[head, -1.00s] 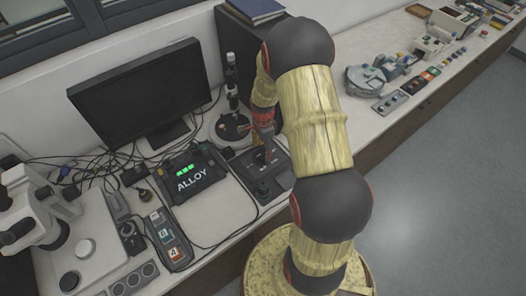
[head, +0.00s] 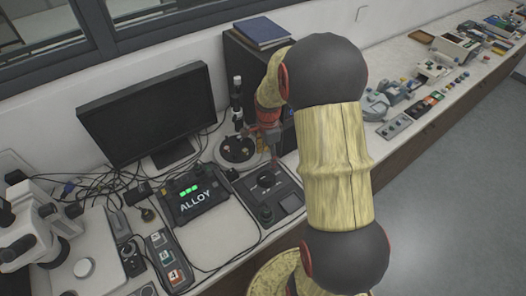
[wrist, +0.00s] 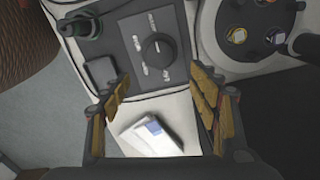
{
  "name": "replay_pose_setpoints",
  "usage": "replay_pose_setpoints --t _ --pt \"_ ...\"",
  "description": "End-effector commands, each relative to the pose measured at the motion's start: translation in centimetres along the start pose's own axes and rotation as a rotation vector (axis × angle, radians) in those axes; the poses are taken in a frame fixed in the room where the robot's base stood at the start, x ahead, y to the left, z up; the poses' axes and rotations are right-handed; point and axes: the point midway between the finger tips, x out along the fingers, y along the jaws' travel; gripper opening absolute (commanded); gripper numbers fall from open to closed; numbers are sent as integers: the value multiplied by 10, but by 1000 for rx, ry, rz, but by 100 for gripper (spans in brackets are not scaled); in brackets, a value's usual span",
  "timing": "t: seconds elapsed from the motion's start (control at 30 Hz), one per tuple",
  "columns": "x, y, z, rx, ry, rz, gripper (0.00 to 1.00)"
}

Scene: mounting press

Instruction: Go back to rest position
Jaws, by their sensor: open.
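My gripper (wrist: 160,112) is open and empty in the wrist view, with its two ridged fingers wide apart. Between and below the fingers a small white box-like item (wrist: 148,136) with a blue mark lies on the white bench. Beyond the fingertips is a dark control panel (wrist: 125,40) with a round black knob. In the head view my gripper (head: 272,142) is small and partly hidden by my arm, above the back of the same dark panel (head: 270,183).
The black ALLOY box (head: 193,193) with green lights, a monitor (head: 150,110) and a microscope (head: 35,215) stand to the left. A round black stand (head: 238,152) is beside the gripper. A dark cabinet with a blue book (head: 262,32) on top stands behind.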

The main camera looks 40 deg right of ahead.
Motion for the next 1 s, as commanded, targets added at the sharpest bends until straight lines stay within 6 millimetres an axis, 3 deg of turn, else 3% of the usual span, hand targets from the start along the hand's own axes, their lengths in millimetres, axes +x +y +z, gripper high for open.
replay_pose_setpoints --t 0.3,0.47,0.6,0.73,1.0 --pt "0 0 0 -15 0 0 61" --pt "0 3 1 -166 -3 10 61" --pt "7 36 8 -426 -32 70 61" --pt "-20 65 22 -703 -42 69 61" --pt "-92 121 76 -1248 19 -22 61"
